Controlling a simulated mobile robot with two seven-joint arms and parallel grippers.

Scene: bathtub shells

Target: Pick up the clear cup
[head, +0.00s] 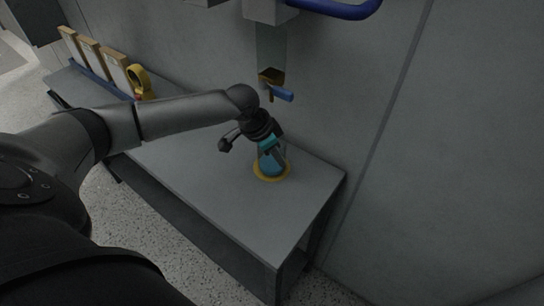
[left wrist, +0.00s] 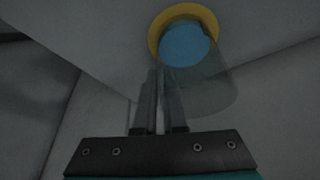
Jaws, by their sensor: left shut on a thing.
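The clear cup (head: 273,163) stands on a yellow ring (head: 258,174) near the right end of the grey table, with something blue in its lower part. In the left wrist view the see-through cup (left wrist: 210,92) shows its blue bottom inside the yellow ring (left wrist: 155,42). My left gripper (head: 266,146) reaches down at the cup's upper part. In the left wrist view its two fingers (left wrist: 160,88) are close together on the cup's near wall, so the gripper is shut on the cup. My right gripper is not in view.
A dispenser with a blue lever (head: 283,94) hangs on the wall above the cup. Several wood-framed panels (head: 90,55) and a yellow object (head: 139,80) stand at the table's far left. The table (head: 225,205) is clear in front of the cup.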

